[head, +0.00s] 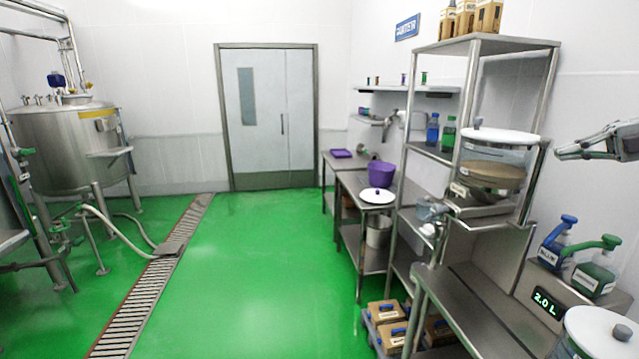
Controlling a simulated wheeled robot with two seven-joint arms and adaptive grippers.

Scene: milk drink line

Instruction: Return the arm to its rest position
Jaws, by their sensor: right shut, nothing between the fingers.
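My right gripper (566,153) comes in from the right edge of the head view, pointing left. Its fingers are shut and hold nothing. It hangs in the air to the right of the clear container (492,158) on the steel rack, apart from it, and above the pump bottles. My left gripper is not in view.
Below my right gripper stand a blue pump bottle (553,245), a green pump bottle (596,268) and a display reading 2.0 L (545,302). The steel rack (548,75) rises to its left. A white-lidded container (600,335) fills the lower right corner.

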